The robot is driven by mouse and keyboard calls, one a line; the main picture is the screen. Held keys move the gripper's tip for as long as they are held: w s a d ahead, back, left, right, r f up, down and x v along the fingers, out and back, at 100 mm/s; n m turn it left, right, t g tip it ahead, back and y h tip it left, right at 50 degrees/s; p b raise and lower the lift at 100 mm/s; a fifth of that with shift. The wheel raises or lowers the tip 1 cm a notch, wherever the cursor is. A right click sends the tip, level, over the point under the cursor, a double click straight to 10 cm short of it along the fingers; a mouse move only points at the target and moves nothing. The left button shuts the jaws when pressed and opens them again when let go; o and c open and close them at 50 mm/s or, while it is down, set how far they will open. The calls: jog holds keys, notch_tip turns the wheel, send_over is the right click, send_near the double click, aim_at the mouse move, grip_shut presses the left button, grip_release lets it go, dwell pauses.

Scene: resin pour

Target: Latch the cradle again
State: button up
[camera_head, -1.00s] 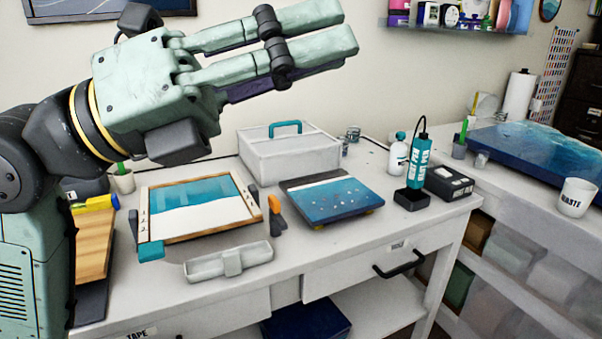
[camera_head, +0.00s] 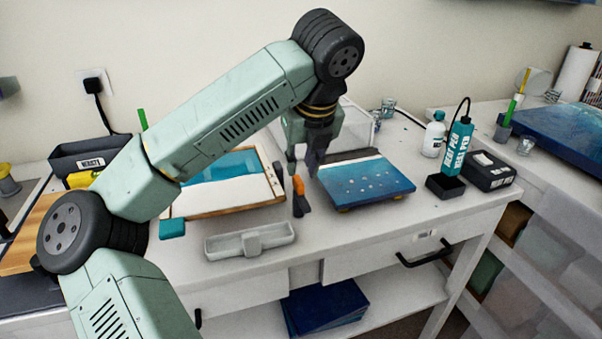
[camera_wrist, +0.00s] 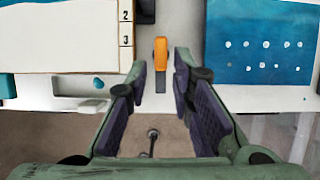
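The wood-framed panel with teal and white resin (camera_head: 222,166), apparently in the cradle, lies on the bench, partly behind my arm. It also shows in the wrist view (camera_wrist: 58,45), with numbers 2 and 3 on its right rail. An orange-topped lever with a dark lower part (camera_head: 299,187), seemingly the latch, stands just right of the frame. It also shows in the wrist view (camera_wrist: 160,52). Whether it is engaged I cannot tell. My gripper (camera_head: 306,168) points down above the lever. In the wrist view its fingers (camera_wrist: 160,78) are apart and empty, with the lever beyond the gap.
A blue dotted panel (camera_head: 366,182) lies close right of the lever. A pale tray (camera_head: 249,241) sits in front of the frame. A teal heat-pen (camera_head: 459,146), a bottle (camera_head: 433,138) and a black box (camera_head: 489,172) stand further right. The bench's front right is clear.

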aim_at(299, 180)
jog(key=shift+p+x, duration=0.6)
jog(key=shift+x, duration=2.2)
jog(key=shift+d, duration=0.1)
jog(key=shift+c, duration=0.4)
grip_shut()
